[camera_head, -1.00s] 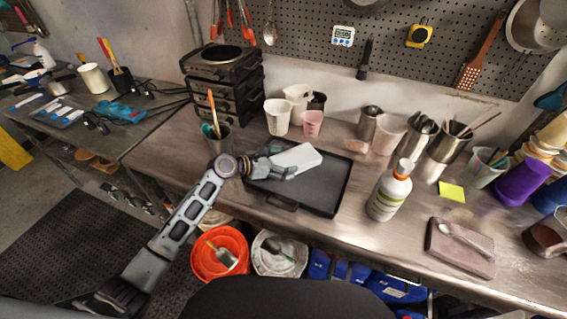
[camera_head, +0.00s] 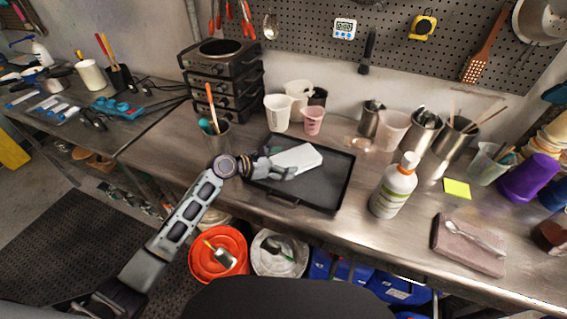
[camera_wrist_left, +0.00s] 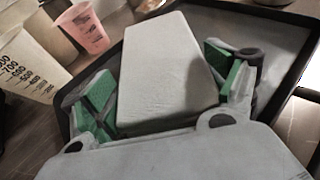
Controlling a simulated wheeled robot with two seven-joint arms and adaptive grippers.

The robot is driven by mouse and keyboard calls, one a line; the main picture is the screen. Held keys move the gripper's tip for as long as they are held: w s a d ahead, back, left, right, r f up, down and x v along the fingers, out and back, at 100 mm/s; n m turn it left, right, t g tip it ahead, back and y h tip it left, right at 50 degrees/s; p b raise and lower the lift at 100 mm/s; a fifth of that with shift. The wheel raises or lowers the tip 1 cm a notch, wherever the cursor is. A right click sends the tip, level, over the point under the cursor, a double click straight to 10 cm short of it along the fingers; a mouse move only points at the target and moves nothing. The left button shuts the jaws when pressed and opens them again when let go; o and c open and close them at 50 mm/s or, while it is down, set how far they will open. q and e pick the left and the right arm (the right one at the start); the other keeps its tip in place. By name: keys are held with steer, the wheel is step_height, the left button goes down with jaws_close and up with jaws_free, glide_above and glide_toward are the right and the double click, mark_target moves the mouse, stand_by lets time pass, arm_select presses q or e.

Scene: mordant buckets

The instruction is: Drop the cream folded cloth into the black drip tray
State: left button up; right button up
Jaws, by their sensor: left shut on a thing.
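The cream folded cloth (camera_head: 299,156) is a pale, flat block over the left part of the black drip tray (camera_head: 327,192). My left gripper (camera_head: 284,171) is shut on its near end. In the left wrist view the cloth (camera_wrist_left: 165,65) lies between the green-padded fingers of the left gripper (camera_wrist_left: 165,95), and the tray (camera_wrist_left: 275,62) is beneath it. I cannot tell whether the cloth touches the tray floor. My right gripper is not in view.
Measuring cups (camera_head: 277,112) and a pink cup (camera_head: 313,121) stand behind the tray. A mauve folded cloth (camera_head: 468,247) with a spoon lies further right. Buckets (camera_head: 218,256) stand below the edge.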

arm_select(q)
steer(key=o, duration=0.8)
steer(key=shift+a, duration=0.1)
steer(key=shift+v, duration=5.95)
steer(key=shift+s+f, duration=0.1)
